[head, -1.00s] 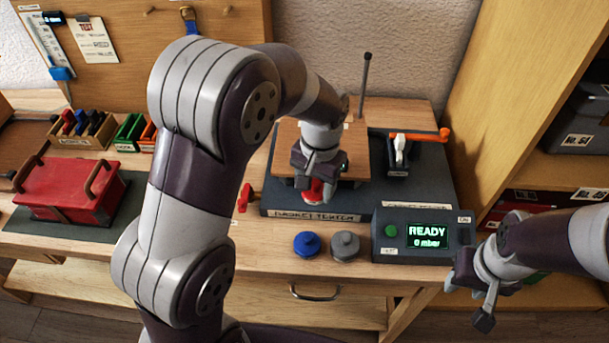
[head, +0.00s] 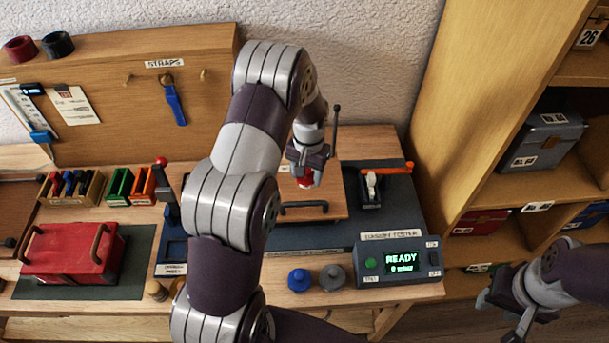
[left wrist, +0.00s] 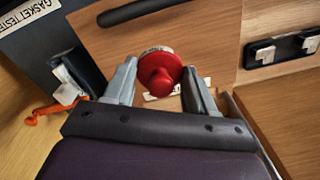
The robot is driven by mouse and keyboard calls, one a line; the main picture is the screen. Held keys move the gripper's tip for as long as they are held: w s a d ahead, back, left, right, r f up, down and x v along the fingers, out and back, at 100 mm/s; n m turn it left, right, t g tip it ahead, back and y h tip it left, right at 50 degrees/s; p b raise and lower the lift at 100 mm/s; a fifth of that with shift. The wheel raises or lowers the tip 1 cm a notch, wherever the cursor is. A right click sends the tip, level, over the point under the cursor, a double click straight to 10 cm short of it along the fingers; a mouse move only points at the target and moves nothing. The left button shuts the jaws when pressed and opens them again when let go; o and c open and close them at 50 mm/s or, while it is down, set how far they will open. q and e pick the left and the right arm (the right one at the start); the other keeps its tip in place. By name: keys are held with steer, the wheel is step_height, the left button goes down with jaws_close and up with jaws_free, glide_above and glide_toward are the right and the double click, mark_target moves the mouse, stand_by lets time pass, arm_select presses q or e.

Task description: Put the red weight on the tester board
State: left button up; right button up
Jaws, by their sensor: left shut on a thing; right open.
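The red weight (head: 305,183) is held in my left gripper (head: 306,172), over the wooden tester board (head: 333,202) with its black handle. In the left wrist view the round red weight (left wrist: 158,72) sits between the two fingertips of my left gripper (left wrist: 160,85), and the bare board (left wrist: 200,30) shows behind it. I cannot tell whether the weight touches the board. My right gripper (head: 506,308) is open and empty at the lower right, apart from the bench.
A blue weight (head: 299,280) and a grey weight (head: 332,278) stand in front of the tester. The display box (head: 400,262) reads READY, 0 mbar. An orange-handled clamp (head: 385,172) and a thin upright rod (head: 335,125) are near the board. A red box (head: 72,252) is at left.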

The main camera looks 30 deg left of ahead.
mark_target(303, 181)
arm_select(q)
steer(key=f+p, duration=0.1)
steer(key=f, duration=0.1)
steer(key=a+f, duration=0.1)
steer(key=f, duration=0.1)
steer(key=shift+s+p, duration=0.1)
steer(key=shift+p, duration=0.25)
steer(key=shift+a+f, duration=0.1)
steer(key=shift+f, duration=0.25)
steer(key=shift+f, duration=0.15)
steer(key=o, duration=1.3)
